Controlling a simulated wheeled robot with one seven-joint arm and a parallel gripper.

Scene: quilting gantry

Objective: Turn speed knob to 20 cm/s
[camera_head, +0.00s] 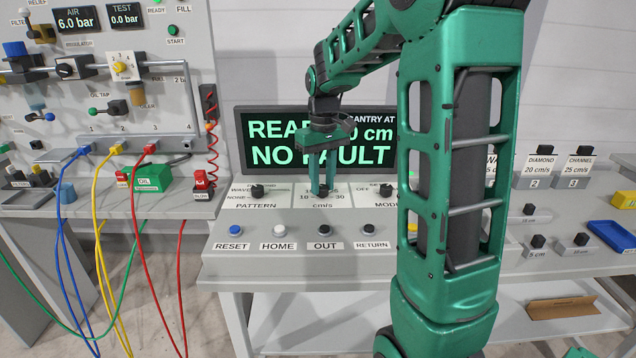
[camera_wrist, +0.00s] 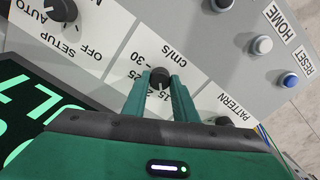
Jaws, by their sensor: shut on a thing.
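The speed knob (camera_wrist: 160,77) is a small black knob on a white label reading cm/s, with 15, 25 and 30 legible in the wrist view. My gripper (camera_wrist: 160,85) is around it, with one green finger on each side, shut on the knob. In the head view my gripper (camera_head: 322,190) points straight down at the speed knob (camera_head: 321,191) on the control panel (camera_head: 225,262); its fingers hide part of the knob and the middle of the scale. I cannot tell exactly which number the knob points to.
The pattern knob (camera_head: 257,191) is left of my gripper and the mode knob (camera_head: 386,190) right. RESET (camera_head: 236,229), HOME (camera_head: 279,230), OUT (camera_head: 324,230) and RETURN (camera_head: 368,229) buttons line the front. A display (camera_head: 270,155) reading NO FAULT stands behind, partly covered by my arm.

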